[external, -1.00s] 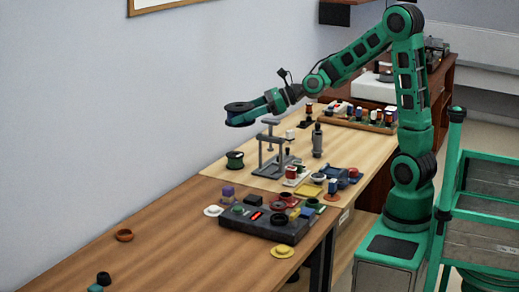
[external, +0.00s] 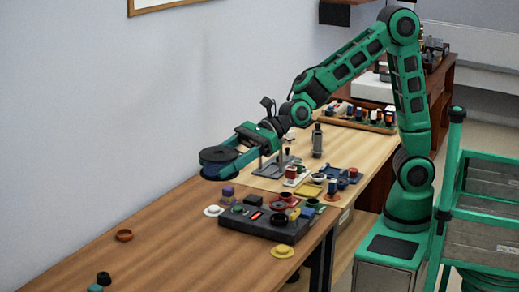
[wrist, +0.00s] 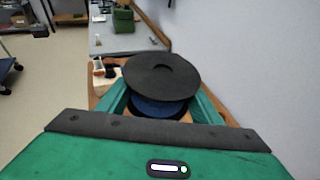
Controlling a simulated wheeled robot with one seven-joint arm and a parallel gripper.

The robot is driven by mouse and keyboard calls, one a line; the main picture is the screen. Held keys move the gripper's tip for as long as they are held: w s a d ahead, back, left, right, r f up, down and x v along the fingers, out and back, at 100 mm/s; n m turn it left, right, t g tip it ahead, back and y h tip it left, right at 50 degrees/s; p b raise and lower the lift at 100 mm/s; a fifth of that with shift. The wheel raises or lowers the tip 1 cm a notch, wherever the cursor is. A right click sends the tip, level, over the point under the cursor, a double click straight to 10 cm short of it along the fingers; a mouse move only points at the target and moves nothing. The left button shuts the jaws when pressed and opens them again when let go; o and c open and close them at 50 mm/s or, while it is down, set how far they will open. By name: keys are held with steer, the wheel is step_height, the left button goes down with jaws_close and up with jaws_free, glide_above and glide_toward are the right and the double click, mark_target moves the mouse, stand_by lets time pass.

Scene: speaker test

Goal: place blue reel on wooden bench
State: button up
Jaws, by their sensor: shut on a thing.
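The blue reel (external: 219,160) has a dark top flange and a blue body. My gripper (external: 222,165) is shut on it and holds it in the air at the left, near the wall. In the wrist view the reel's dark flange (wrist: 161,76) faces the camera, with the blue part (wrist: 158,108) below it between the green fingers. The wooden bench (external: 185,240) is the brown one in front; the reel appears above its far part. A lighter wooden surface (external: 345,150) adjoins it behind. Which of the two the task means is not clear from the pictures.
A dark box with a red display (external: 255,216) stands on the brown bench with several small items on and around it. A yellow saucer (external: 282,251), an orange bowl (external: 124,235) and a black piece (external: 103,278) lie nearby. The bench's left middle is bare.

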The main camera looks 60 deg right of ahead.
steer(key=s+a+n+g, duration=0.1)
steer(key=s+a+g, duration=0.1)
steer(key=s+a, duration=0.55)
glide_above(213, 267)
steer(key=shift+y, duration=0.4)
step_height(213, 267, down, 24)
steer(key=shift+w+d+f, duration=0.1)
steer(key=shift+f, duration=2.15)
steer(key=o, duration=1.4)
steer(key=shift+f, duration=0.1)
steer(key=shift+c, duration=0.2)
steer(key=shift+v, duration=3.8)
